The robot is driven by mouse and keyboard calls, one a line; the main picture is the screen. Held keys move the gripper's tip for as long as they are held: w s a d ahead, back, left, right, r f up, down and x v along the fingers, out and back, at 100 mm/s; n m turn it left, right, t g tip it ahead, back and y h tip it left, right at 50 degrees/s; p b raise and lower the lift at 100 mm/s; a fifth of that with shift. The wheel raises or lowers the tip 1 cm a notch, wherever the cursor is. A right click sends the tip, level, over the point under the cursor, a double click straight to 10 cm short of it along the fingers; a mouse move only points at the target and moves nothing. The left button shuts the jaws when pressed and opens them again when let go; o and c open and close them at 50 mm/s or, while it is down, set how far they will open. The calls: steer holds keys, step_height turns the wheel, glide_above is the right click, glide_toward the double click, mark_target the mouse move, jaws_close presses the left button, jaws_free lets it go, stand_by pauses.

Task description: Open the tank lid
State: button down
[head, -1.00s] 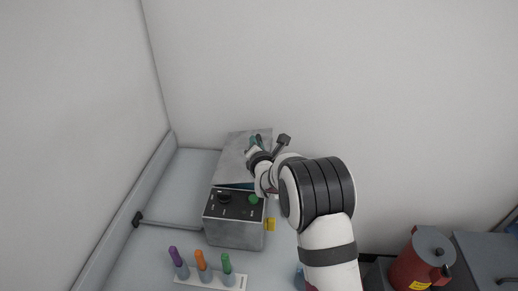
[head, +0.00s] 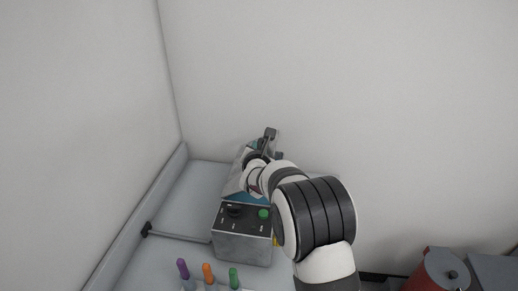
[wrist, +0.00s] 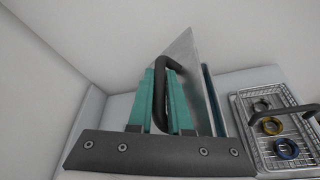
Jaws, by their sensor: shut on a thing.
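The tank (head: 243,248) is a grey metal box with a dark knob and a green button on its sloped front panel. Its grey lid (head: 235,179) is tilted up steeply at the back, with a blue opening showing below it. In the wrist view the lid (wrist: 186,62) stands as a slanted plate behind the fingers. My gripper (head: 262,147) is at the lid, partly hidden by my own wrist. Its teal fingers (wrist: 161,82) are shut on the black lid handle (wrist: 160,68).
A wire basket (wrist: 245,125) with several rings lies right of the tank in the wrist view. Purple, orange and green-topped pieces (head: 208,272) stand in front. A red canister (head: 440,272) is at the lower right. A wall is close behind.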

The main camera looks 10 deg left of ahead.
steer(key=c, duration=1.1)
jaws_free()
steer(key=v, duration=1.6)
steer(key=shift+a+f, duration=0.1)
